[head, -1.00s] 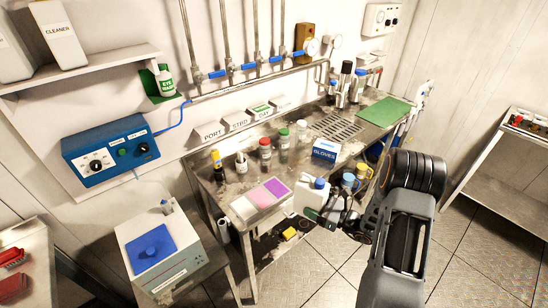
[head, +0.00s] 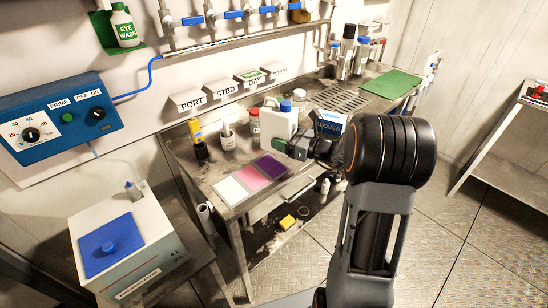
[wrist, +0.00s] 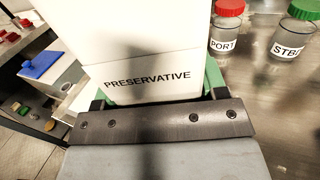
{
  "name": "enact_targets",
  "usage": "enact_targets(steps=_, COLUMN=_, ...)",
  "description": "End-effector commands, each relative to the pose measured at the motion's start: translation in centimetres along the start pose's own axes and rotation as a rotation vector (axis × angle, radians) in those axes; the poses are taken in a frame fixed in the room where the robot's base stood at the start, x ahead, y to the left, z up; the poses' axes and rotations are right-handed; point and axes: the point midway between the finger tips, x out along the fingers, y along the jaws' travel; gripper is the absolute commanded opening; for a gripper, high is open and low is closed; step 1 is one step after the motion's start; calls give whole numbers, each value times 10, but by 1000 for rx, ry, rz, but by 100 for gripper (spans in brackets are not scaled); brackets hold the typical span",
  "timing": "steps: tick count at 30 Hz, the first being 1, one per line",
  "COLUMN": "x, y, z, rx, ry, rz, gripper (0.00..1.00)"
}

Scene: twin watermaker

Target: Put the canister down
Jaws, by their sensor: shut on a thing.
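The canister (head: 273,126) is white with a blue cap and looks upright over the steel bench (head: 215,170). In the wrist view the canister (wrist: 150,45) fills the upper middle and reads PRESERVATIVE. My gripper (head: 283,146) is shut on it, with green fingers at either side of it in the wrist view (wrist: 155,90). The canister hides part of the jars behind it in the head view. I cannot tell whether its base touches the bench.
White, pink and purple squares (head: 251,178) lie at the bench's front. A red-capped PORT jar (wrist: 227,25) and a green-capped STBD jar (wrist: 295,35) stand close to the canister's right in the wrist view. The GLOVES box (head: 329,124) stands right of the canister.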

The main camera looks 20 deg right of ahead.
Motion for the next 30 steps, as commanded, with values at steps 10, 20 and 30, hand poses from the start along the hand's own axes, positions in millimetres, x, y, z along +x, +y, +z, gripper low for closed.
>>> enact_targets(steps=10, x=-21, y=2, z=30, rx=-15, ry=-9, rz=-201, gripper=11)
enact_targets(steps=20, x=-43, y=23, z=60, rx=-8, ry=-6, rz=-322, gripper=11)
enact_targets(steps=30, x=-45, y=4, z=56, rx=2, ry=-1, rz=-354, gripper=11)
